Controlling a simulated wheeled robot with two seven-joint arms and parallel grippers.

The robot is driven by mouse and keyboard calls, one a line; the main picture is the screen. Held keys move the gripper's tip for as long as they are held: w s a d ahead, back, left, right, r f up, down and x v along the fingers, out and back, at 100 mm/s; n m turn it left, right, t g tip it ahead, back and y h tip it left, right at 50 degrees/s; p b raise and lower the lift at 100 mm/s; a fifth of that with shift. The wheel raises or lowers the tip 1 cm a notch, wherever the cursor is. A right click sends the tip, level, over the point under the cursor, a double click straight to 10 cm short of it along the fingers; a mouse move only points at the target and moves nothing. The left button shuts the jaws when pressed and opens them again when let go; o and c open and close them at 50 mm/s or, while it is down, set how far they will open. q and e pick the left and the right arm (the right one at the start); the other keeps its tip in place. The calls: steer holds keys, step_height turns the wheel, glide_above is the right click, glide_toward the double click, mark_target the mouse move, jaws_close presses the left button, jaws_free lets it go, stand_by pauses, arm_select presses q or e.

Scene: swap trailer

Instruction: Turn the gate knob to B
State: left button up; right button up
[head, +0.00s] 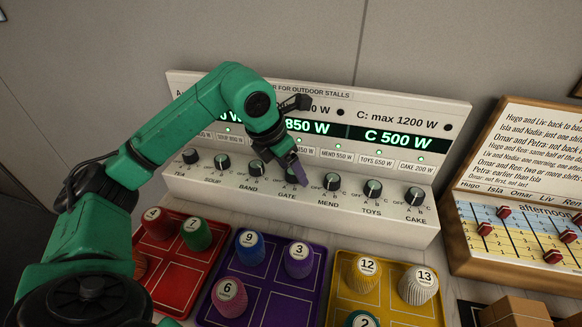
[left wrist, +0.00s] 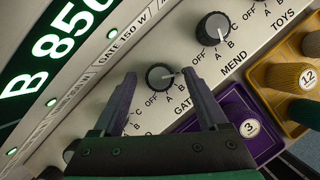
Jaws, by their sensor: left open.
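The gate knob (left wrist: 160,76) is a dark round dial on the sloping front of a white control panel (head: 400,222). In the left wrist view its light mark points to the right, toward the right finger, with OFF, A and B printed below it. I cannot read a label where that finger covers the panel. My left gripper (left wrist: 160,80) is open, with one finger on each side of the knob; whether they touch it I cannot tell. In the head view the left gripper (head: 299,174) hides most of the gate knob. My right gripper is not in view.
The mend knob (head: 331,181) and the band knob (head: 257,168) flank the gate knob closely. Red (head: 176,290), purple (head: 265,313) and yellow (head: 400,318) trays with numbered pegs stand in front. A wooden-framed board (head: 455,250) stands at the right.

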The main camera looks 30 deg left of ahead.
arm_select(q)
steer(key=shift+c, duration=0.3)
jaws_close()
steer(key=shift+m, duration=0.3)
steer(key=m+h, duration=0.1)
steer(key=m, duration=0.1)
steer(key=shift+w+a+r+m+g, duration=0.1)
steer(key=shift+m+g, duration=0.2)
steer(key=shift+w+m+g+h+p, duration=0.1)
steer(key=shift+m+g+h+p, duration=0.25)
steer(key=shift+m, duration=0.8)
steer(key=shift+m+g+h+p, duration=0.25)
steer(key=shift+m+g+p, duration=0.15)
steer(key=shift+m, duration=0.75)
steer(key=shift+o, duration=0.3)
jaws_free()
steer(key=shift+a, duration=0.1)
